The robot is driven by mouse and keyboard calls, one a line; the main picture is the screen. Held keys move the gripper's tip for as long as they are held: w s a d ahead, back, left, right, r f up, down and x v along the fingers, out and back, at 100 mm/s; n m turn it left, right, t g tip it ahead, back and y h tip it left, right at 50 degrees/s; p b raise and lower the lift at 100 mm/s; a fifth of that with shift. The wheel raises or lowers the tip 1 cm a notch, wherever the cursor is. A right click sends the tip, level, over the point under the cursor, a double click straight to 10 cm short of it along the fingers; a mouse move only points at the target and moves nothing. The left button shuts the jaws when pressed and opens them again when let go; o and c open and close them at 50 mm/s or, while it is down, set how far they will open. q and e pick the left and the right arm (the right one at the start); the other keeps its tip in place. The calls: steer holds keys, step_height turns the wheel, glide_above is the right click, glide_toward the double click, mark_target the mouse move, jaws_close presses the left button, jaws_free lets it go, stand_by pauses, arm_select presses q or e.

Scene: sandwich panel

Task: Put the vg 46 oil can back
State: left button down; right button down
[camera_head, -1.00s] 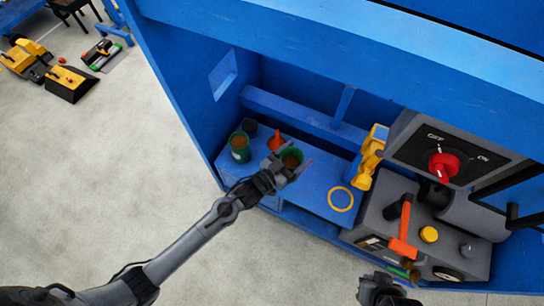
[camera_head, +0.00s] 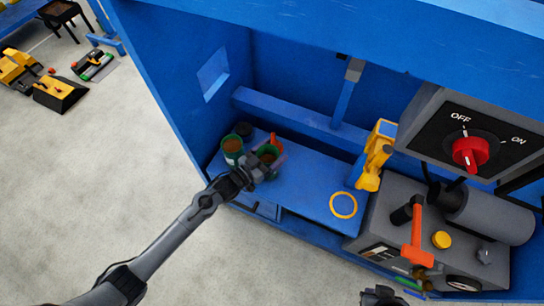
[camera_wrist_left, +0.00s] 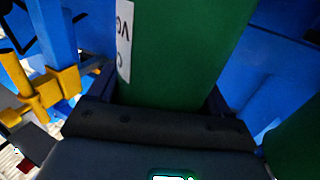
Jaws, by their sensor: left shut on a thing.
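My left gripper (camera_head: 265,168) is shut on a green can (camera_head: 268,152) with a brown top, over the left part of the blue shelf (camera_head: 310,188). In the left wrist view the can (camera_wrist_left: 190,50) fills the middle, between the fingers; its white label reads "VG", the number cut off. A second green can (camera_head: 233,148) stands just left of it, and a green surface shows at the right edge of the wrist view (camera_wrist_left: 298,140). Whether the held can touches the shelf is unclear. My right gripper (camera_head: 383,296) is partly visible at the bottom edge; its jaws are unclear.
An orange-red object (camera_head: 277,141) and a dark round item (camera_head: 243,129) are behind the cans. A yellow ring (camera_head: 343,205) lies on the shelf, with bare surface left of it. A yellow tool (camera_head: 377,155) and a grey machine with an orange hammer-like piece (camera_head: 416,240) are at right.

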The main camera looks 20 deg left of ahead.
arm_select(q)
steer(key=shift+f, duration=0.5)
steer(key=shift+r, duration=0.1)
arm_select(e)
steer(key=shift+f, duration=0.4)
steer(key=shift+a, duration=0.1)
arm_select(q)
steer(key=shift+f, duration=0.2)
jaws_free()
